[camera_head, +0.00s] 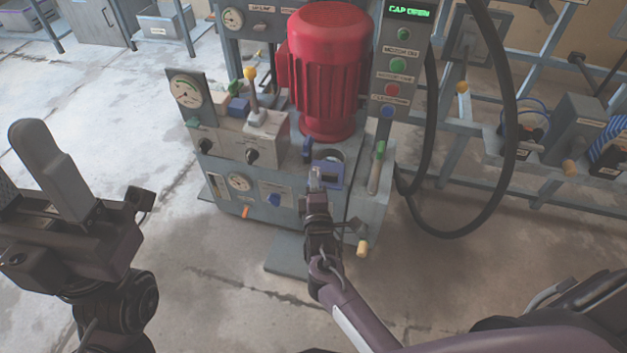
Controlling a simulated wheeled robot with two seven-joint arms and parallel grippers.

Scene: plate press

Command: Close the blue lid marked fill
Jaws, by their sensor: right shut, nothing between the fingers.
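The blue lid (333,174) is on the front of the press, just below the red motor. It looks raised in front of a round dark opening (328,154), and a display (408,12) above reads "CAP OPEN". Any marking on the lid is too small to read. My right gripper (315,176) is shut and empty, with its fingertips in front of the lid's left part. I cannot tell whether they touch it.
The red motor (327,70) stands behind the lid. A yellow-knobbed lever (250,90) and gauges are to the left. A green-topped lever (377,165) is close on the right, with a black hose (512,130) beyond. The floor at left is clear.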

